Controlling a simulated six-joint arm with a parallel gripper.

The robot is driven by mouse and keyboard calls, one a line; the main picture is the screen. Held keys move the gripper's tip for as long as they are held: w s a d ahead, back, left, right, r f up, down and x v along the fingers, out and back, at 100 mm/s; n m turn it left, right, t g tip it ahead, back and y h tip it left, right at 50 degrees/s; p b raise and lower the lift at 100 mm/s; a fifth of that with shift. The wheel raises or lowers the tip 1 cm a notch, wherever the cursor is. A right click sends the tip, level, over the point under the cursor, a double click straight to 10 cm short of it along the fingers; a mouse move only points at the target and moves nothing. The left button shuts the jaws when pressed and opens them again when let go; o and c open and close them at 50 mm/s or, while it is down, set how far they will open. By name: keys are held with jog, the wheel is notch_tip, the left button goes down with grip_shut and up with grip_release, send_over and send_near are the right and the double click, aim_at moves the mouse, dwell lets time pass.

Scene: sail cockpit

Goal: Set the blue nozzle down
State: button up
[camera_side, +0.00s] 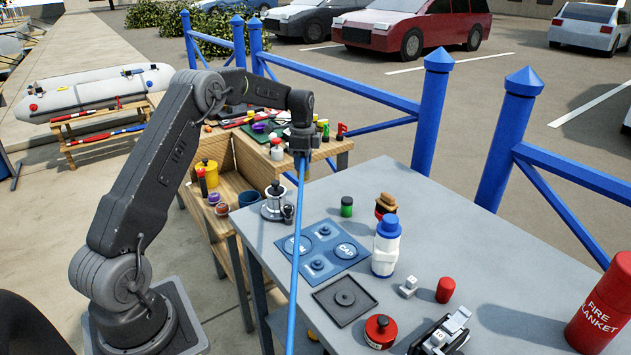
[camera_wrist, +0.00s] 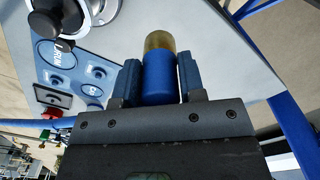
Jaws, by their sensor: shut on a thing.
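My gripper (camera_side: 302,152) is raised over the far left end of the grey table (camera_side: 410,215), above its surface. In the wrist view my gripper (camera_wrist: 160,75) is shut on the blue nozzle (camera_wrist: 160,82), a blue cylinder with a brass-coloured end that points away from the gripper. In the side view the nozzle is mostly hidden by the jaws. A blue mat (camera_side: 322,243) with round marks, one labelled CAP, lies on the table below; it also shows in the wrist view (camera_wrist: 72,72), left of the nozzle.
A silver pot-like fitting (camera_side: 274,207) stands beside the mat. A green-lidded jar (camera_side: 346,206), a blue-and-white bottle (camera_side: 386,247), a dark square tray (camera_side: 345,300) and a red tin (camera_side: 380,331) stand nearby. A long blue line (camera_side: 295,265) crosses the side view below the gripper.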

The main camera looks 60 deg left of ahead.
jog(key=w+d+f, duration=0.2)
jog(key=w, duration=0.1)
jog(key=shift+f, duration=0.15)
jog(key=shift+s+f, duration=0.1)
jog(key=shift+f, duration=1.75)
jog(key=shift+f, duration=0.15)
jog(key=o, duration=1)
